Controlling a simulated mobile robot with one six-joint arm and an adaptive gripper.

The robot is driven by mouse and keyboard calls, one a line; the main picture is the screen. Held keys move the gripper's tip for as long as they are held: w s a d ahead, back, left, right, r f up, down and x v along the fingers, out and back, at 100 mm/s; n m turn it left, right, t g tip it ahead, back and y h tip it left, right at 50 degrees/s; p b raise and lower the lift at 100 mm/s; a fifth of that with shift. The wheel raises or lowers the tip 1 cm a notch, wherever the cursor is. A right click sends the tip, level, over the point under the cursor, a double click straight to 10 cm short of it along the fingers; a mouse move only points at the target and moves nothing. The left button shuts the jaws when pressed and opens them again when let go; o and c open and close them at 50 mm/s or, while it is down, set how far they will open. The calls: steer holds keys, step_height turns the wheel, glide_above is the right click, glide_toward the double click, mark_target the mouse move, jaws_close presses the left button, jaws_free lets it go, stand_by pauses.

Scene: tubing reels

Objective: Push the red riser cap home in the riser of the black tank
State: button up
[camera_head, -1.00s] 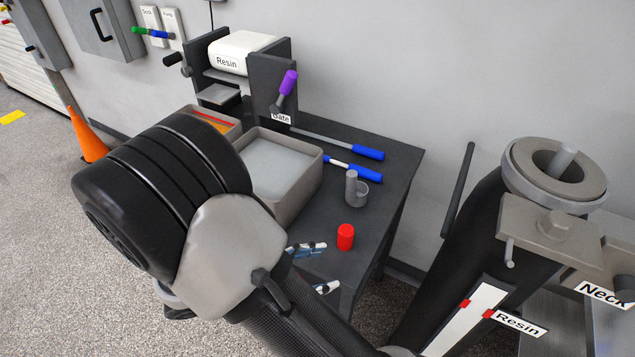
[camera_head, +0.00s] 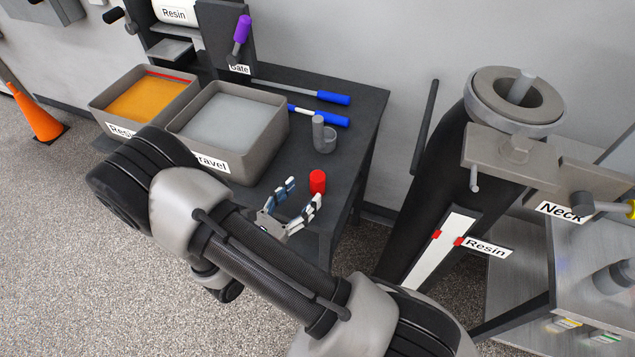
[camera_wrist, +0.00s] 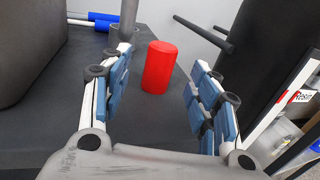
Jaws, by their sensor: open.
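The red riser cap (camera_head: 317,181) stands upright on the dark table, near its right front edge. In the wrist view the red cap (camera_wrist: 160,67) stands just beyond and between my open fingers. My gripper (camera_head: 303,192) is open and empty, at the table's front edge; its blue-padded fingers also show in the wrist view (camera_wrist: 163,95). The black tank (camera_head: 440,190) stands right of the table. At its top is a grey ring-shaped neck (camera_head: 484,108) with a grey post rising in its opening. I cannot tell whether this opening is the riser.
The table (camera_head: 360,105) holds a gravel bin (camera_head: 255,158), a resin bin (camera_head: 98,106), a small grey cup with a post (camera_head: 324,140) and two blue-handled tools (camera_head: 333,97). A dark bar (camera_head: 424,128) stands between table and tank. A grey bench is right of the tank.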

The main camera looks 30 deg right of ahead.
mark_target(313, 182)
steer(key=shift+r+b+x, duration=0.2)
steer(key=shift+b+x, duration=0.05)
steer(key=shift+x, duration=0.95)
steer(key=shift+r+b+x, duration=0.15)
steer(key=shift+b+x, duration=0.15)
steer(key=shift+x, duration=0.85)
steer(key=shift+r+b+x, duration=0.2)
steer(key=shift+b+x, duration=0.05)
steer(key=shift+x, duration=0.95)
steer(key=shift+s, duration=0.1)
steer(key=shift+c, duration=0.2)
steer(key=c, duration=1.1)
steer(key=shift+r, duration=0.1)
steer(key=shift+c, duration=0.2)
